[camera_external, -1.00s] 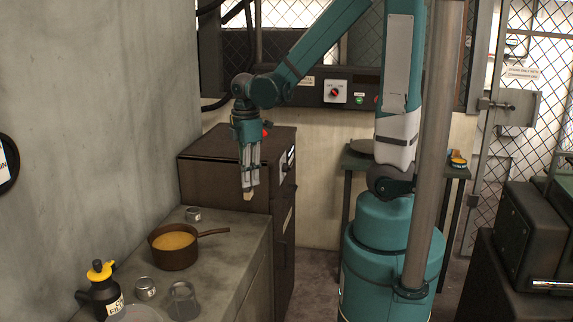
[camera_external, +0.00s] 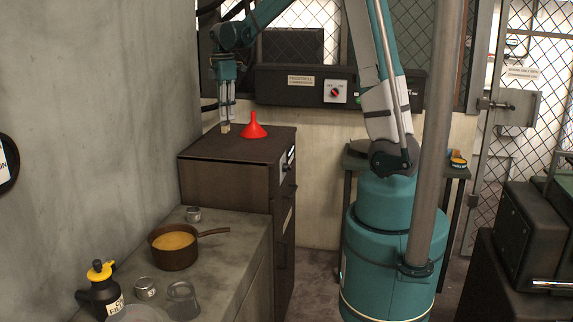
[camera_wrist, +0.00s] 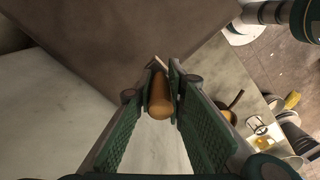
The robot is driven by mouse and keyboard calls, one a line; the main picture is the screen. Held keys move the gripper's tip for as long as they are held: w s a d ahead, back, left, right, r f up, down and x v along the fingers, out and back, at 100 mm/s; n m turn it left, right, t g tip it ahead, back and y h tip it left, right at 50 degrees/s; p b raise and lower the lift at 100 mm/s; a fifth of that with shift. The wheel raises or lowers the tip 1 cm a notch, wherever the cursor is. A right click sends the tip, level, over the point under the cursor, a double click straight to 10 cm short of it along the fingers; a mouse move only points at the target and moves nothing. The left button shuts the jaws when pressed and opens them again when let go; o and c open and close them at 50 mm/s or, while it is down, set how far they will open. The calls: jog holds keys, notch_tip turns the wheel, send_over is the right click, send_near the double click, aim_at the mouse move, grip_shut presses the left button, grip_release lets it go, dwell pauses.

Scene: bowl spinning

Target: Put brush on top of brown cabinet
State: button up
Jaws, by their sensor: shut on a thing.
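The brush shows in the wrist view as a wooden, orange-brown handle (camera_wrist: 159,98) between my two green finger pads. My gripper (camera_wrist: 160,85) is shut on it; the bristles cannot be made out. In the external view my gripper (camera_external: 226,122) points down over the back left part of the brown cabinet (camera_external: 225,185). A small pale tip (camera_external: 225,128) shows at its fingers, close above the cabinet top; I cannot tell whether it touches. The cabinet top (camera_wrist: 120,35) also fills the upper part of the wrist view.
A red funnel (camera_external: 254,127) stands on the cabinet top, right of my gripper. The grey wall (camera_external: 120,110) is close on the left. A pan with yellow contents (camera_external: 174,243), a black bottle (camera_external: 101,290) and metal cups stand on the lower counter. The cabinet top's front is clear.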

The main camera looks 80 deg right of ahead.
jog(key=shift+w+d+r, duration=0.2)
jog(key=shift+d+r, duration=0.1)
jog(key=shift+d, duration=0.35)
jog(key=shift+w+d+r, duration=0.2)
jog(key=shift+d+r, duration=0.05)
jog(key=shift+d, duration=0.35)
jog(key=shift+f, duration=0.1)
jog(key=shift+f+p, duration=0.3)
jog(key=shift+f, duration=2.55)
jog(key=shift+f, duration=2.05)
jog(key=shift+f, duration=0.2)
jog(key=o, duration=0.9)
jog(key=shift+r, duration=0.25)
